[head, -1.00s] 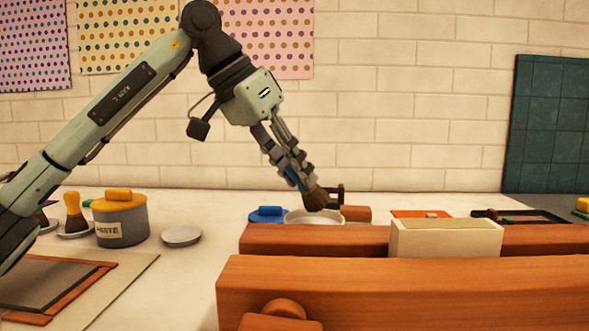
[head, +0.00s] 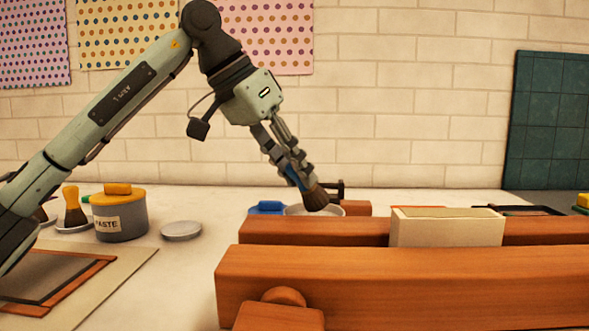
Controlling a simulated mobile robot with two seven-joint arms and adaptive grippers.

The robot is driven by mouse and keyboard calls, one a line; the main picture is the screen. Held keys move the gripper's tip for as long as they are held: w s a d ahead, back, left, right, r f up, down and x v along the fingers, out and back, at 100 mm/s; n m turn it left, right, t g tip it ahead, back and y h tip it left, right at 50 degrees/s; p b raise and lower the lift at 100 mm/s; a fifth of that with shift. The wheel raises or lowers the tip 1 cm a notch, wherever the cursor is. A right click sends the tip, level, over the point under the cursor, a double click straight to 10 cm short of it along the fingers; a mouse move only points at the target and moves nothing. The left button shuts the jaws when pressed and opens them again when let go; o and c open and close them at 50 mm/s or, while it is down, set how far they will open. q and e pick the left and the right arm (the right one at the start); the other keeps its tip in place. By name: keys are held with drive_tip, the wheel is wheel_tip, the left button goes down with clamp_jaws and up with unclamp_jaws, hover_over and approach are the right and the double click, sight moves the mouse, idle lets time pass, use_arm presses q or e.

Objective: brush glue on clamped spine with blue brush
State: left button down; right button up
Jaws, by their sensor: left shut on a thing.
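My left gripper (head: 300,174) is shut on a brush with a blue handle (head: 291,172) and dark brown bristles (head: 316,199). The brush is tilted, bristles down, over a pale dish (head: 314,210) behind the press. I cannot tell whether the bristles touch what is in the dish. A cream block (head: 446,229), the clamped spine, stands between the two wooden beams of the press (head: 400,283), right of the brush and apart from it. My right gripper is not in view.
A blue lid-like thing (head: 267,207) lies left of the dish. A paste pot (head: 120,215), a small saucer (head: 181,230) and a yellow-handled brush (head: 73,207) stand at the left. A framed board (head: 50,275) lies in front of them. A brick wall is behind.

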use_arm(q)
drive_tip(key=shift+f+b, duration=0.4)
drive_tip(key=shift+f, duration=0.35)
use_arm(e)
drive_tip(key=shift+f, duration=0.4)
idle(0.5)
use_arm(q)
drive_tip(key=shift+r, duration=0.1)
drive_tip(key=shift+r+p, duration=1.85)
drive_tip(key=shift+r, duration=0.1)
drive_tip(key=shift+r+p, duration=1.2)
drive_tip(key=shift+r, duration=0.35)
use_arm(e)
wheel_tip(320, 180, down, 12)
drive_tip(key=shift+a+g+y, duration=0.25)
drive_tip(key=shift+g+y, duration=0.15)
use_arm(q)
drive_tip(key=shift+f, duration=0.1)
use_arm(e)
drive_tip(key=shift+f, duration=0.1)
